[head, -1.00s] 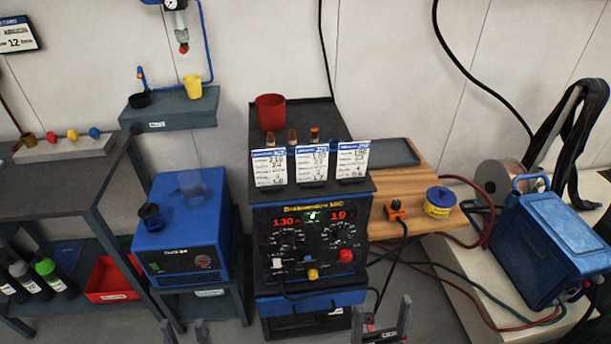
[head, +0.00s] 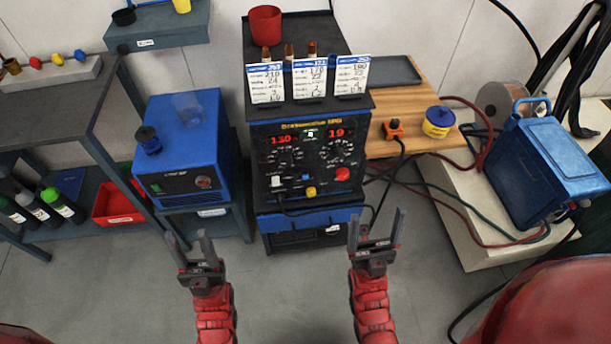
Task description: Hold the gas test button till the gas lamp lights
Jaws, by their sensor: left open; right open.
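The black welding machine (head: 263,180) stands in the middle of the head view with its front panel facing me. Low on the panel are a white switch (head: 276,181), a small blue button (head: 305,177), a yellow knob (head: 310,191) and a red knob (head: 342,174). The labels are too small to tell which is gas test. My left gripper (head: 188,238) is open and empty, below and left of the machine. My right gripper (head: 376,218) is open and empty, below and right of the panel.
Three cards (head: 310,79) stand on the machine, with a red cup (head: 265,25) behind. A blue unit (head: 180,150) stands at left. A wooden bench top (head: 405,100) and a blue case (head: 555,160) are at right. Cables hang right of the machine. The floor in front is clear.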

